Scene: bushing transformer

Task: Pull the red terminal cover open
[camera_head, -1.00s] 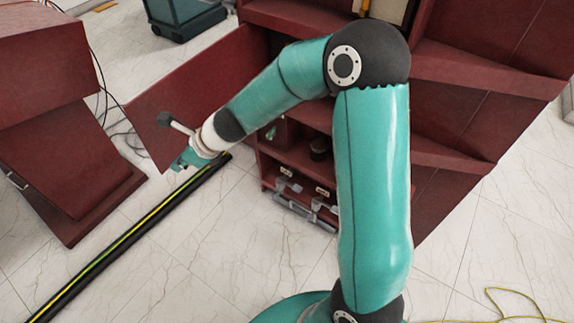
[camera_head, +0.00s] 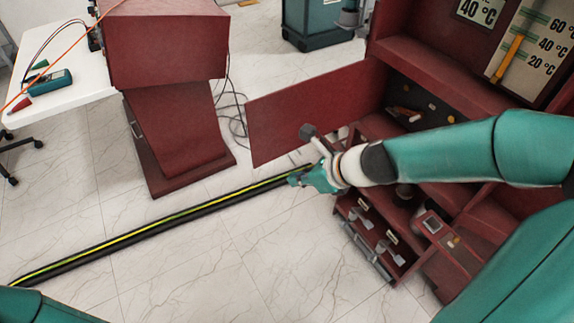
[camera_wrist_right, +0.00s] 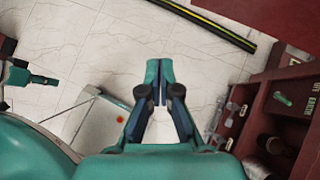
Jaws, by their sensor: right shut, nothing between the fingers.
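The red terminal cover (camera_head: 305,112) is a flat red panel standing swung out to the left from the dark red cabinet, with the cabinet's inside showing. Part of it also shows at the top right of the right wrist view (camera_wrist_right: 287,20). My right gripper (camera_head: 298,179) is just below and in front of the panel's lower edge. Its fingertips (camera_wrist_right: 158,75) are together with nothing between them, and floor shows around them. A teal and dark part (camera_wrist_right: 30,78) at the left of the wrist view may be my left gripper; its jaws are unclear.
The open cabinet (camera_head: 437,55) has gauges above and small switches below. A black bar with a yellow-green stripe (camera_head: 130,235) is behind my right gripper. A red console (camera_head: 165,60) and a white table (camera_head: 75,85) stand at left. Bare floor lies in front.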

